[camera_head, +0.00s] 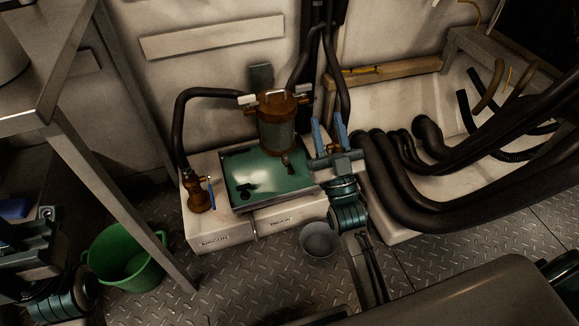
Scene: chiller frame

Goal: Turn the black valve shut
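My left gripper (14,208) is at the left edge, partly cut off and dark.
A brass valve with a blue lever (201,197) stands on the white base's left end. A green bucket (126,258) and a grey bucket (319,240) stand on the metal floor. Thick black hoses (430,205) fill the right. A table leg (115,200) crosses the left.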

